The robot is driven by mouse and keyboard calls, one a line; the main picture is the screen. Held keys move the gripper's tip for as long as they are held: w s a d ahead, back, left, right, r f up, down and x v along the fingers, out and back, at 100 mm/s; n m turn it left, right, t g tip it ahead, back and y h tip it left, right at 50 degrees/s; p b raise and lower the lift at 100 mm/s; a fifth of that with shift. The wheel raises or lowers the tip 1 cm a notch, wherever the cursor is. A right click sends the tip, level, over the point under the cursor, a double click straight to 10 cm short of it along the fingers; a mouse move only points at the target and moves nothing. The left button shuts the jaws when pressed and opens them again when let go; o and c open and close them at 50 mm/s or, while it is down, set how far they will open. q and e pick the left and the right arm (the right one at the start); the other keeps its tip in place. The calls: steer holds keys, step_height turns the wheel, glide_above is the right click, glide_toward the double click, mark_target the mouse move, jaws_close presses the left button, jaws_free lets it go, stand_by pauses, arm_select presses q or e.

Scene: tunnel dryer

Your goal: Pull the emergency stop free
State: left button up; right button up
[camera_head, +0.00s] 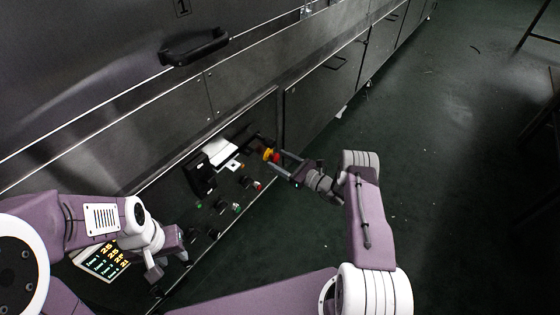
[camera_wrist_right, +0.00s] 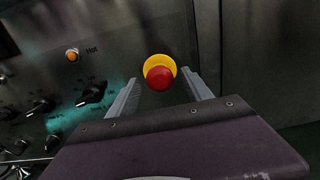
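The emergency stop is a red mushroom button (camera_wrist_right: 159,78) on a yellow base (camera_wrist_right: 160,64), on the dark control panel (camera_wrist_right: 110,35). In the head view it (camera_head: 275,156) sits near the panel's upper right end. My right gripper (camera_wrist_right: 163,92) is open, with one finger on each side of the button in the wrist view. A gap shows between each finger and the red cap, so it is not gripped. In the head view the right gripper (camera_head: 279,161) points left at the button. My left gripper (camera_head: 170,270) is low at the left, near a lit display; its finger gap is unclear.
Black knobs (camera_wrist_right: 92,92) and an orange lamp marked Hot (camera_wrist_right: 72,55) are on the panel left of the button. A lit display (camera_head: 105,262) is near my left arm. A black handle (camera_head: 195,48) juts out above. The green floor (camera_head: 440,150) at the right is open.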

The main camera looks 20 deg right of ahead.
steer(key=p+v, duration=0.4)
steer(key=v, duration=0.5)
steer(key=shift+p, duration=0.35)
